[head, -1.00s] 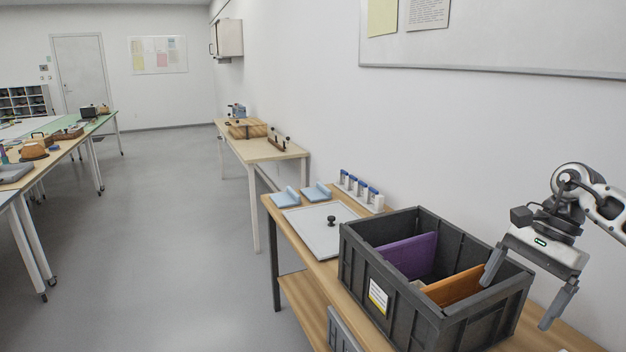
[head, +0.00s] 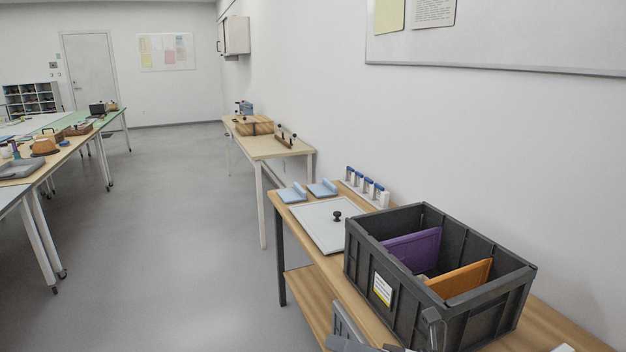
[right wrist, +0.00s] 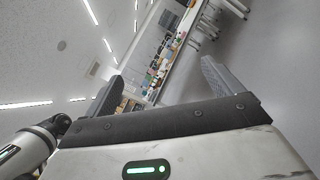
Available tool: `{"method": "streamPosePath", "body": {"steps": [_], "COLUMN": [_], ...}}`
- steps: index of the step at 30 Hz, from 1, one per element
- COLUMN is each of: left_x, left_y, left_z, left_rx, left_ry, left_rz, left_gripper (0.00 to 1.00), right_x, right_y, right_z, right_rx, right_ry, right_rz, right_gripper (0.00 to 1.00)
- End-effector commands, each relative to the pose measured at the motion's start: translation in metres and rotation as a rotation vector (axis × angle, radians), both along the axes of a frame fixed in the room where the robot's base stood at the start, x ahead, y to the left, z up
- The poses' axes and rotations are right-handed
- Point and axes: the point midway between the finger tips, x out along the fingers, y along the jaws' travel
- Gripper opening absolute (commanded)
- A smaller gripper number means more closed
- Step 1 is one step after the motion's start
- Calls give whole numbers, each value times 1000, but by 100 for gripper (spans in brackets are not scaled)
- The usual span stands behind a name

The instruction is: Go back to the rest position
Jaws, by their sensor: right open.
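My right gripper (right wrist: 160,80) is open in the right wrist view, with nothing between its two dark grey fingers. In the head view only a small part of it shows at the bottom edge, in front of the near side of the dark grey crate (head: 408,300). The crate stands on a wooden bench and holds a purple panel (head: 415,248) and an orange panel (head: 460,278), both upright. The rest of my right arm is cut off by the head view's bottom edge. My left gripper is in neither view.
On the bench (head: 310,290), a pale board with a black knob (head: 325,226), two light blue pieces (head: 308,192) and a rack of blue-capped bottles (head: 365,188) lie behind the crate. A second table (head: 265,146) stands farther back.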

Motion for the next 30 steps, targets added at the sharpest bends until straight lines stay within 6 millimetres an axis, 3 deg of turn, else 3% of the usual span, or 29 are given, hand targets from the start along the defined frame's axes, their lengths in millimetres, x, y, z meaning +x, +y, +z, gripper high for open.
{"method": "streamPosePath", "body": {"steps": [4,8,12,15,20,21,30], "left_x": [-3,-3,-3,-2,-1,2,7], "left_y": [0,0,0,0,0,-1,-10], "left_z": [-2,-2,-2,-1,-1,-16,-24], "left_rx": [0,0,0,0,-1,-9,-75], "left_ry": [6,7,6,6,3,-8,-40], "left_rz": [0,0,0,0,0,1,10], "left_gripper": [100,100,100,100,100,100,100], "right_x": [-11,-34,-80,-116,-173,-165,-160], "right_y": [-14,-48,-76,-87,-97,-95,-87], "right_z": [-31,-84,-141,-172,-205,-218,-229], "right_rx": [453,821,1137,1308,1538,1536,1571], "right_ry": [607,1120,1542,1757,2020,2009,2027], "right_rz": [-288,-529,-748,-874,-1054,-1021,-941], "right_gripper": [92,92,92,92,92,92,92]}}
